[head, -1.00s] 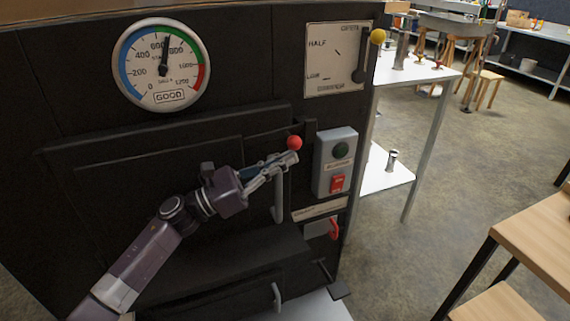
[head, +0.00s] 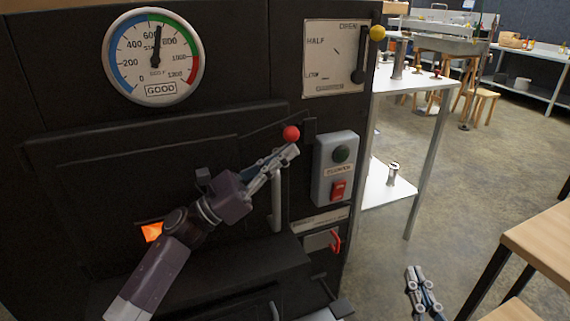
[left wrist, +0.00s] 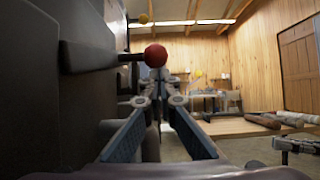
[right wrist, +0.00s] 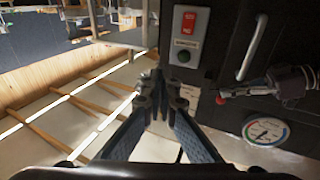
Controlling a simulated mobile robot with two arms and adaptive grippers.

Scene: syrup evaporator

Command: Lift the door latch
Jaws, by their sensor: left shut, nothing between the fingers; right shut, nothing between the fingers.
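The door latch ends in a red ball knob (head: 291,133) on the dark door (head: 100,180) of the evaporator. In the left wrist view the knob (left wrist: 155,55) sits on the end of a dark bar (left wrist: 90,57), above my fingertips. My left gripper (head: 290,152) is shut and empty, close beneath the knob; whether it touches cannot be told. My right gripper (head: 425,285) is shut and empty, low at the right, away from the door.
A control box (head: 335,168) with a green button and red switch stands right of the latch. A vertical door handle (head: 277,200) lies just below it. A round gauge (head: 155,57) and a yellow-knobbed lever (head: 377,33) are above. A wooden table (head: 540,235) stands at right.

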